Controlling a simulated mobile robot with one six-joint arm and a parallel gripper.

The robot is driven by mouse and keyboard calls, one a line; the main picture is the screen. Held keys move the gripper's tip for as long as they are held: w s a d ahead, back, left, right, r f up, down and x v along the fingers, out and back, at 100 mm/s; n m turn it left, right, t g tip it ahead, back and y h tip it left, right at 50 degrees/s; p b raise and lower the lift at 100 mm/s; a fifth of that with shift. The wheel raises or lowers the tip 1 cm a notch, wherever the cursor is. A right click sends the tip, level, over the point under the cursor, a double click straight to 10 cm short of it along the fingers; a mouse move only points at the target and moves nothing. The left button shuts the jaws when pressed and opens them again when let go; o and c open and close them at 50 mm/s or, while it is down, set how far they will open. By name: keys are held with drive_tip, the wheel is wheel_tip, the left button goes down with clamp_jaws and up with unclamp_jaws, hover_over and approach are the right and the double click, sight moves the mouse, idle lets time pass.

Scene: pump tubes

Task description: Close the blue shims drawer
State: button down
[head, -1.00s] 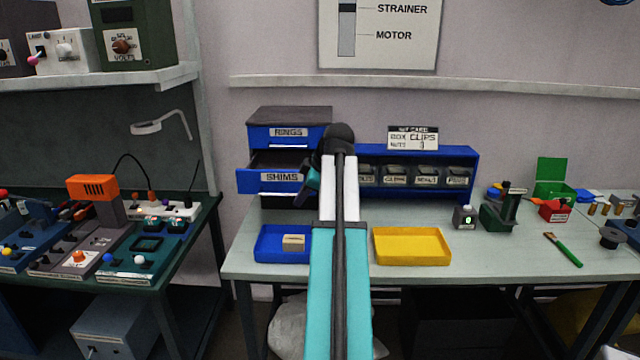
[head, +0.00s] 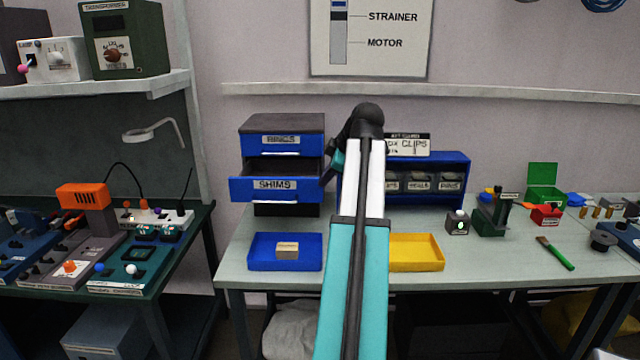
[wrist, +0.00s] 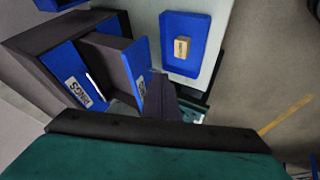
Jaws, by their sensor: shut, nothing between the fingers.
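The blue shims drawer (head: 237,189) is pulled out of the dark cabinet (head: 285,122), below the rings drawer (head: 258,147), which looks shut. Its front and open interior also show in the wrist view (wrist: 142,75). My gripper (wrist: 157,76) is shut and empty, close beside the shims drawer's front in the wrist view. I cannot tell whether it touches the drawer. In the head view my arm hides most of the gripper, and only a small part shows just right of the drawer.
A blue tray (head: 258,262) with a small tan block (head: 287,249) lies in front of the cabinet. A yellow tray (head: 425,265) is partly behind my arm. A blue bin rack (head: 460,172) stands right of the cabinet. The bench front between the trays is clear.

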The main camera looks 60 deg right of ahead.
drive_tip(key=p, duration=0.2)
approach(308, 198)
wheel_tip(308, 198, down, 3)
drive_tip(key=a, duration=0.3)
drive_tip(key=shift+w+d+f+p, duration=0.1)
drive_tip(key=shift+w+d+p, duration=0.4)
drive_tip(key=shift+d, duration=0.45)
drive_tip(key=shift+w+d+p, duration=0.3)
drive_tip(key=shift+w+d, duration=0.4)
drive_tip(key=shift+d, duration=0.25)
